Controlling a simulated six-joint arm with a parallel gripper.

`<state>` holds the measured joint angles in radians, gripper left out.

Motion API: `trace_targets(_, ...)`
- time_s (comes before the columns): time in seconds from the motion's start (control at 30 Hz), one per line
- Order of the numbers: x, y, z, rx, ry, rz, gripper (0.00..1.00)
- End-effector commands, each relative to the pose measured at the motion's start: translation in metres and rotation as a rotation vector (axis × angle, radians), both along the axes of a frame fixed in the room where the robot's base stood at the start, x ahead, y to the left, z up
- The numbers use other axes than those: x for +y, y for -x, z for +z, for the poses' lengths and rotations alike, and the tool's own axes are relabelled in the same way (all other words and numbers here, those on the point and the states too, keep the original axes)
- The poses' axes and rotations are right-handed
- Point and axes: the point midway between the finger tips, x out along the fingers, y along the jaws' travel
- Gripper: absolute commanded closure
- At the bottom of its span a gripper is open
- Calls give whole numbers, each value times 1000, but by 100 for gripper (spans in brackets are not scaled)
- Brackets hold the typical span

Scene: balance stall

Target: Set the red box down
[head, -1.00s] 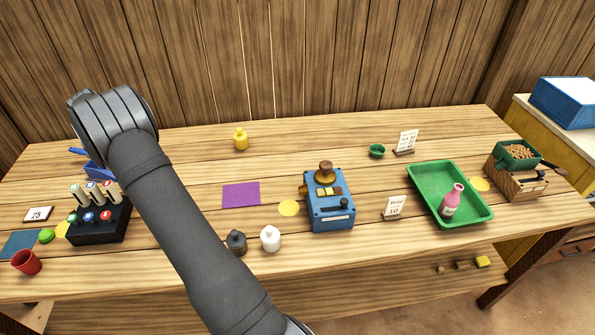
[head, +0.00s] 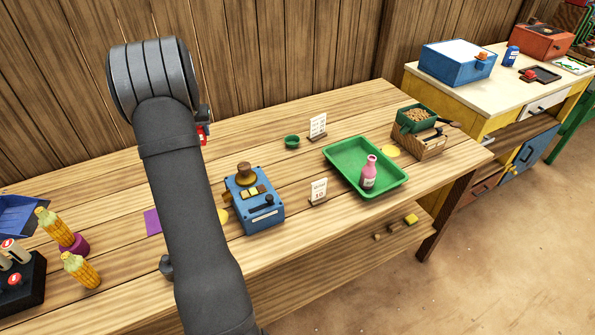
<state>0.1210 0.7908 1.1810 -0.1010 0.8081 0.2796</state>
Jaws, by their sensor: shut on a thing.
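In the head view, a small red box (head: 201,135) with a pale mark shows just right of my arm's raised end, over the back of the wooden table. Most of it is hidden behind my arm. My gripper (head: 204,118) is mostly hidden too; a dark part of it shows directly above the red box. It is shut on the red box. Whether the box touches the tabletop cannot be told.
Clear wood lies around the green cup. My arm hides the middle left.

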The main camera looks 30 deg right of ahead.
Motion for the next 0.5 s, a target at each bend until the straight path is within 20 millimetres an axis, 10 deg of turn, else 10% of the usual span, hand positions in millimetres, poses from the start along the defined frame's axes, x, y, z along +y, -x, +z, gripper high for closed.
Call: trace_targets(0.5,-234,138,0,-8,5,-264,79)
